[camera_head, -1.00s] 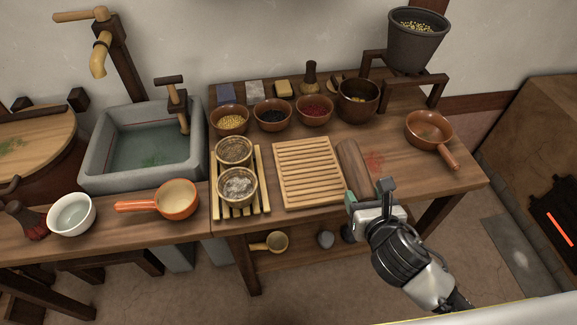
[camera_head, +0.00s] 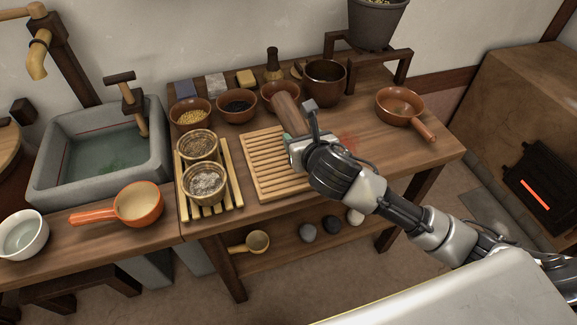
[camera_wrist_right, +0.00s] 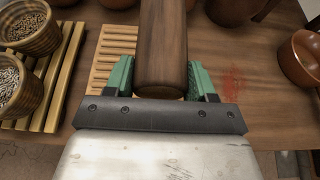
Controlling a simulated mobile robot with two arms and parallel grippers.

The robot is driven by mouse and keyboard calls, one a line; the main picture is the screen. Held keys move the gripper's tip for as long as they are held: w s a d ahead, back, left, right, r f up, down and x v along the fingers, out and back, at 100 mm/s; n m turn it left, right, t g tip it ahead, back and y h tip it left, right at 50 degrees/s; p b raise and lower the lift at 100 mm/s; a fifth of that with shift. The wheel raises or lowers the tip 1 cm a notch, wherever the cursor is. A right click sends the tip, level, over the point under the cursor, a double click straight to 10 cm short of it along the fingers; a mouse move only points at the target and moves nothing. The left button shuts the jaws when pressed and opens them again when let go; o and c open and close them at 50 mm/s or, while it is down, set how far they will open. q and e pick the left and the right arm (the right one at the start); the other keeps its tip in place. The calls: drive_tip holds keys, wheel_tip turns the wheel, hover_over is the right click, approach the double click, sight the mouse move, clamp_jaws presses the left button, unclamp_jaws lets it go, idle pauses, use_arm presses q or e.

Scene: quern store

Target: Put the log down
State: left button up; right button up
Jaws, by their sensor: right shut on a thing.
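The log (camera_head: 290,112) is a short brown wooden cylinder. My right gripper (camera_head: 303,138) is shut on its near end, above the right part of the slatted wooden board (camera_head: 262,170). In the right wrist view the log (camera_wrist_right: 162,45) stands between the green fingers of the gripper (camera_wrist_right: 160,80), pointing away. In the head view its far end overlaps the bowl of red stuff. I cannot tell how high it is above the board. My left gripper is not in view.
Several small bowls, such as the black-filled one (camera_head: 237,106), line the back. Two cups stand on a slatted rack (camera_head: 219,207) to the left. A brown pan (camera_head: 400,105) is at the right. Bare table with a red stain (camera_head: 349,145) lies right of the board.

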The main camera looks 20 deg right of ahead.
sight(289, 174)
drive_tip(key=a, duration=0.1)
drive_tip(key=s+a+f, duration=0.1)
drive_tip(key=a+f, duration=0.1)
drive_tip(key=shift+s+a+f, duration=0.2)
drive_tip(key=shift+s, duration=0.2)
wheel_tip(289, 174, down, 4)
drive_tip(key=shift+r+b, duration=0.25)
drive_tip(key=shift+b, duration=0.55)
drive_tip(key=shift+f, duration=0.2)
drive_tip(key=o, duration=0.9)
drive_tip(key=shift+c, duration=0.2)
drive_tip(key=shift+o, duration=1)
